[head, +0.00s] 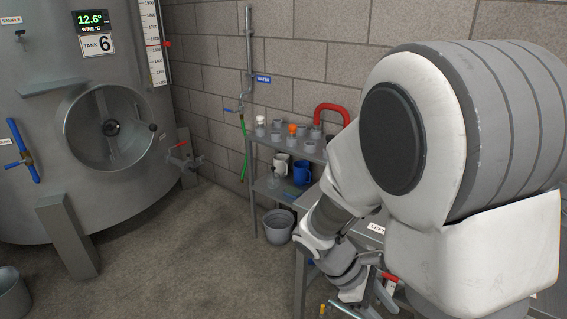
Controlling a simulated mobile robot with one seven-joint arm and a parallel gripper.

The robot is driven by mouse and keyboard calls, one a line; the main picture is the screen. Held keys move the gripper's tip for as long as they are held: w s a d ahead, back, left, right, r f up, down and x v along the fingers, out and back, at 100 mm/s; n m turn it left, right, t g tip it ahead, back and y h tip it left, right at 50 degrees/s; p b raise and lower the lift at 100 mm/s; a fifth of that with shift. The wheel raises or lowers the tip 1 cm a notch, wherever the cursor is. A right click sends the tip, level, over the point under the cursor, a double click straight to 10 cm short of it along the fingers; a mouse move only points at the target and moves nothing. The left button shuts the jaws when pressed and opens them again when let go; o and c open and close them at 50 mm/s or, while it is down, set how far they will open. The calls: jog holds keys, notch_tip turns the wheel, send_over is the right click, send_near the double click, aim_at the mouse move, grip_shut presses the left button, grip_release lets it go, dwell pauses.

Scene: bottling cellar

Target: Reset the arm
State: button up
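My arm fills the right side of the head view, its large white and grey links close to the camera. It bends down to the left, and my gripper (362,298) is low in the picture, by the near left part of a grey metal bench (301,284). Its fingers are small, partly hidden and near the lower edge, so I cannot tell whether they are open or what is between them. A red piece (391,277) shows right beside the gripper. My arm hides most of the bench top; a label reading "LEFT" (376,228) shows on it.
A steel tank (60,130) marked 6 stands left, with a round hatch and protruding valves. A metal shelf (262,138) with cups and jugs, including a blue jug (302,172), stands at the wall. A bucket (277,226) sits below. The middle floor is clear.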

jog(key=s+a+r+m+t+y+p, duration=0.1)
jog(key=r+m+p, duration=0.3)
jog(key=r, duration=0.6)
jog(key=s+a+r+m+t+y+p, duration=0.2)
jog(key=r+p, duration=0.4)
jog(key=r, duration=0.5)
jog(key=s+a+r+m+t+y+p, duration=0.2)
jog(key=s+r+m+t+y+p, duration=0.1)
jog(key=r, duration=0.7)
jog(key=m+t+y+p, duration=0.1)
jog(key=m+t+p, duration=0.1)
jog(key=m, duration=0.1)
jog(key=shift+s+a+r+m+y, duration=0.2)
jog(key=shift+r+m+y, duration=0.1)
jog(key=shift+y, duration=0.1)
